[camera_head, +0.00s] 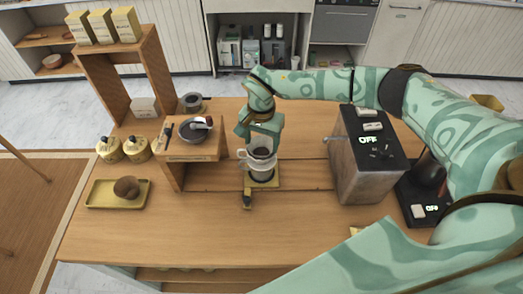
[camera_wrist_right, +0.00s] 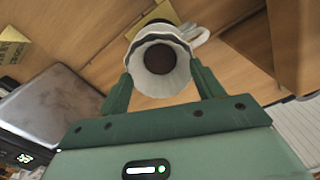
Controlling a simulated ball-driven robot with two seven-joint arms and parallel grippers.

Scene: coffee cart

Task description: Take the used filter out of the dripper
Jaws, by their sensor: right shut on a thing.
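The white dripper (camera_head: 259,165), with a handle on its left, stands over a dark carafe (camera_head: 263,176) in the middle of the cart. The used filter (camera_head: 261,152) is a pale pleated paper cone at the dripper's mouth; it also shows in the right wrist view (camera_wrist_right: 178,78) with dark grounds (camera_wrist_right: 160,59) inside. My right gripper (camera_head: 261,144) reaches down from behind, its two green fingers on either side of the filter and shut on it. In the right wrist view, the dripper's handle (camera_wrist_right: 197,36) shows beyond the filter. My left gripper is not in view.
A wooden shelf stand (camera_head: 172,174) with a dark bowl (camera_head: 193,131) is left of the dripper. A yellow tray (camera_head: 103,194) lies at the left. A boxy machine (camera_head: 357,173) stands to the right. The front of the counter (camera_head: 200,230) is largely clear.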

